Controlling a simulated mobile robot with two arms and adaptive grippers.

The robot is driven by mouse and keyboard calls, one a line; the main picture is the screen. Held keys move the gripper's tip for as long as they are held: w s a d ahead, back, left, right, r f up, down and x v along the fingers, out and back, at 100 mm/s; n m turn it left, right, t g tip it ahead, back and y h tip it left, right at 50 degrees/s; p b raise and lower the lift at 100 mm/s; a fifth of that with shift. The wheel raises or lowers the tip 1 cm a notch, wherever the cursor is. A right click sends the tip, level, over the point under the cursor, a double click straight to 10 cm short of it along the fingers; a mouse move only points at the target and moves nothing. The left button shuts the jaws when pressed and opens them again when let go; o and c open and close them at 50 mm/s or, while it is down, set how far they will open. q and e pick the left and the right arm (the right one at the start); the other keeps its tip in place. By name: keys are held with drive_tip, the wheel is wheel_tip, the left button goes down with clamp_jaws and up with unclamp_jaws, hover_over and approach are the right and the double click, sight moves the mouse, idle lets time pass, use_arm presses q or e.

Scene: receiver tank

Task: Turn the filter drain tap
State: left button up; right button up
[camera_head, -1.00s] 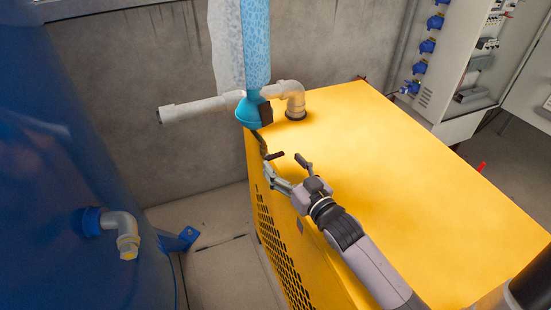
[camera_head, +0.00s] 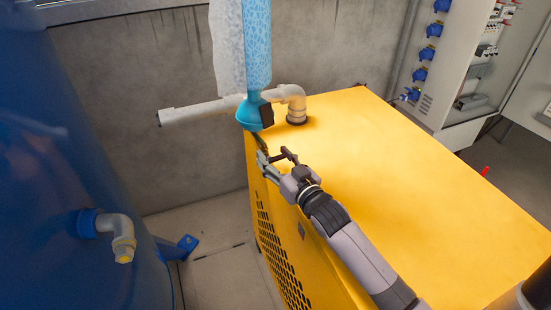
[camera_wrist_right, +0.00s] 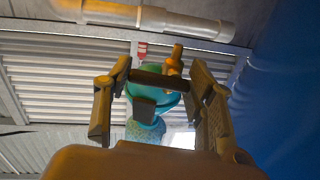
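The filter is a light blue cylinder (camera_head: 256,45) with a teal bottom cap (camera_head: 250,115), hanging over the left edge of the yellow cabinet. In the right wrist view, looking up, the teal cap (camera_wrist_right: 150,97) shows with a brass-coloured fitting (camera_wrist_right: 175,60). A dark bar that looks like the tap handle (camera_wrist_right: 160,79) lies across the gap between my right gripper's fingers (camera_wrist_right: 160,95). In the head view, my right gripper (camera_head: 275,161) is just below the cap with its fingers apart, around the bar (camera_head: 272,158). Firm contact cannot be told. My left gripper is out of view.
The yellow cabinet (camera_head: 400,180) lies under my right arm. A pale pipe (camera_head: 200,109) runs left from the filter, and an elbow (camera_head: 293,100) stands on the cabinet. A blue tank (camera_head: 60,180) with an outlet elbow (camera_head: 121,231) fills the left.

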drive_tip(key=shift+c, duration=1.3)
drive_tip(key=c, duration=0.4)
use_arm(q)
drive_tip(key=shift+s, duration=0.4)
use_arm(e)
drive_tip(key=shift+n, duration=0.4)
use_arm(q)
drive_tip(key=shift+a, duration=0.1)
use_arm(e)
drive_tip(key=o, duration=1.2)
drive_tip(key=shift+s, duration=0.15)
drive_tip(key=shift+s+d, duration=0.25)
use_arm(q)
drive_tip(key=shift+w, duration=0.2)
use_arm(e)
drive_tip(key=v, duration=1.1)
drive_tip(key=shift+s, duration=0.15)
